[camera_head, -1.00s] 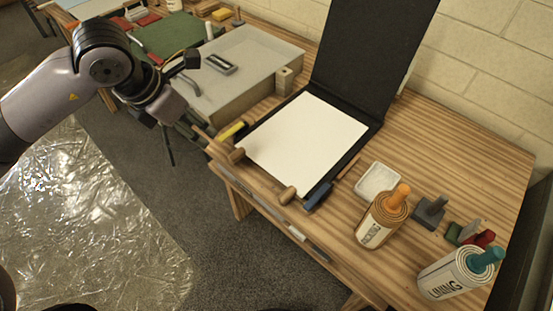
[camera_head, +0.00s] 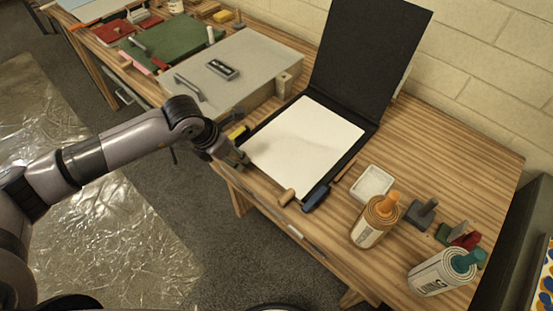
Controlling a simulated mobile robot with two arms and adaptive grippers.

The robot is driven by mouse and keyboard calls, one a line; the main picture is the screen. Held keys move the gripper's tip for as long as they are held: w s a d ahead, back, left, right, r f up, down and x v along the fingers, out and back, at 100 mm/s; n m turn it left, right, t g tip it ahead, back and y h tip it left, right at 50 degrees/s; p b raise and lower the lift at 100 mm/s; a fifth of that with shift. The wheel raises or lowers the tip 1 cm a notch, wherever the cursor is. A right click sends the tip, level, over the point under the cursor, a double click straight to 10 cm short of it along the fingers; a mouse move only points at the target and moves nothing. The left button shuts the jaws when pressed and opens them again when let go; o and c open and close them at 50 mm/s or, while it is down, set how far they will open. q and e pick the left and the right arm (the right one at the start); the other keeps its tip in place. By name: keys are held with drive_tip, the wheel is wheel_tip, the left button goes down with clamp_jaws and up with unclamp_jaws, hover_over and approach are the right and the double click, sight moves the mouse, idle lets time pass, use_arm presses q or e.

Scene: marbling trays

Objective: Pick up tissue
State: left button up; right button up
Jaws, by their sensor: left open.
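A white sheet (camera_head: 304,146), perhaps the tissue, lies flat in an open black folder (camera_head: 360,68) on the wooden table. The folder's lid stands up at the back. My left gripper (camera_head: 240,160) is at the sheet's left edge, over the table's front edge. It is open and small in view, and its fingers hide the sheet's left corner. I cannot tell if they touch the sheet. My right gripper is not in view.
A wooden handle (camera_head: 286,197) and a blue tool (camera_head: 316,198) lie by the folder's near edge. To the right stand a white dish (camera_head: 372,183), a roll with an orange top (camera_head: 375,222) and a LINING roll (camera_head: 440,273). A grey tray (camera_head: 255,70) is behind my arm.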

use_arm(q)
drive_tip(key=shift+x, duration=0.85)
drive_tip(key=shift+c, duration=0.2)
drive_tip(key=c, duration=0.9)
drive_tip(key=shift+r, duration=0.1)
drive_tip(key=shift+c, duration=0.2)
